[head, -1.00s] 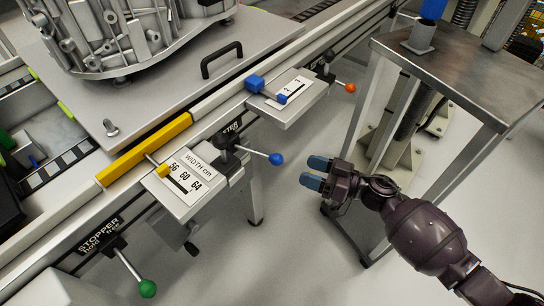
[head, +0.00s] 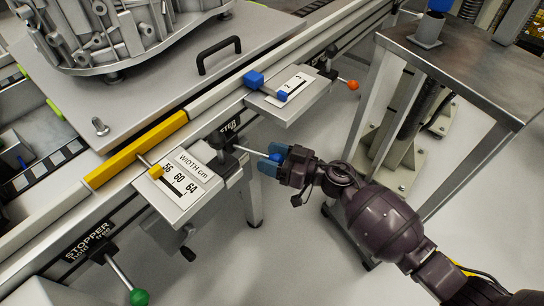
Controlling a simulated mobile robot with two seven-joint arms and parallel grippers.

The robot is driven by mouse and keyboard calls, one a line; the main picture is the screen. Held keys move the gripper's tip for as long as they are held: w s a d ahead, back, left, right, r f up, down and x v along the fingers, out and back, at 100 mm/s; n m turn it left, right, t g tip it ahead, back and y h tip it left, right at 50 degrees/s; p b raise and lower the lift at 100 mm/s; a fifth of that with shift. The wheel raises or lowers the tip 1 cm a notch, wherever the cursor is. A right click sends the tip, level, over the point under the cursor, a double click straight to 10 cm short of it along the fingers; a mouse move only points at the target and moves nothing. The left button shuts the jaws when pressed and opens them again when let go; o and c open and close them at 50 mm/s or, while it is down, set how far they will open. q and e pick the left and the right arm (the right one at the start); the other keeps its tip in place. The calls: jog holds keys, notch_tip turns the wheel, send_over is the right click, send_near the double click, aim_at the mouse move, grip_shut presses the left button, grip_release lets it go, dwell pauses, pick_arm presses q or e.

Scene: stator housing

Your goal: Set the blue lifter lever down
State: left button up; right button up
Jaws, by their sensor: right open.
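The blue lifter lever is a metal rod (head: 247,151) with a blue ball knob (head: 276,158) at its end. It sticks out to the right from a dark clamp under the rail, beside the width scale plate. The rod runs nearly level in the picture, dipping slightly toward the knob. My right gripper (head: 273,159) is open, with its blue fingertips at the knob, one on each side. The fingers partly cover the knob, and I cannot tell whether they touch it. My left gripper is not in view.
A stopper lever with a green knob (head: 139,297) is at the lower left. A lever with an orange knob (head: 352,85) is at the upper right. A metal side table (head: 460,75) stands at right. The floor below the knob is clear.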

grip_shut()
jog(key=shift+s+a+r+t+p, duration=0.15)
jog(key=shift+r+t+p, duration=0.2)
jog(key=shift+p, duration=0.2)
jog(key=shift+s+r+m+t+h+p, duration=0.1)
jog(key=shift+r+m+t+h+p, duration=0.15)
jog(key=shift+m+p, duration=0.2)
jog(key=shift+s+a+m+t+h+p, duration=0.15)
jog(key=shift+s+m+t+h+p, duration=0.1)
jog(key=shift+t+p, duration=0.25)
pick_arm(q)
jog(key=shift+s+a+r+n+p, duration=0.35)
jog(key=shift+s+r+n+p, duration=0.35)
jog(key=shift+p, duration=0.35)
pick_arm(e)
jog(key=shift+s+a+f+m+t+h, duration=0.3)
jog(key=shift+s+m+t+h, duration=0.1)
jog(key=shift+m+t+h, duration=0.15)
jog(key=shift+s+a+f+m+t+h, duration=0.3)
jog(key=shift+s+m+t+h, duration=0.15)
jog(key=shift+m+t, duration=0.1)
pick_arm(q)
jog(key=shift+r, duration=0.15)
